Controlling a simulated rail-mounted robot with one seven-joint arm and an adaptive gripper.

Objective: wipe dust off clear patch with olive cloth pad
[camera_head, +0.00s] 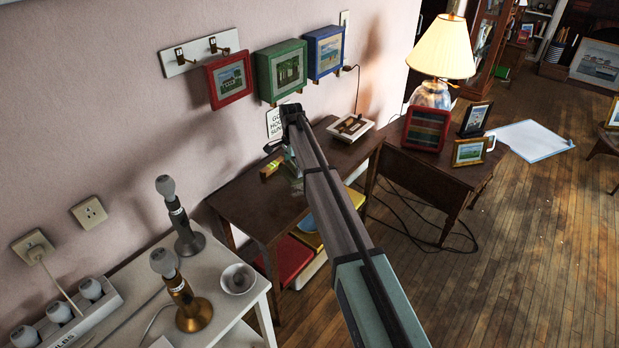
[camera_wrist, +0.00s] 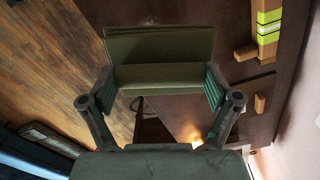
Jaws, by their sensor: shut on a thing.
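The olive cloth pad (camera_wrist: 158,45) is a flat olive-green block in the wrist view. My gripper (camera_wrist: 168,82) is shut on it, one finger at each side. The pad appears above the dark brown table (camera_wrist: 215,118); I cannot tell whether it touches the top. In the head view my arm reaches over the brown table (camera_head: 243,208) by the wall, and hides most of the gripper and the pad. I cannot make out the dust or the clear patch in either view.
A wooden piece with a yellow-green striped band (camera_wrist: 268,32) lies on the table, near small wooden blocks (camera_wrist: 260,103). A framed picture (camera_head: 350,127) lies at the table's far end. A white side table (camera_head: 137,290) with lamp-like stands is at lower left. Frames hang above.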

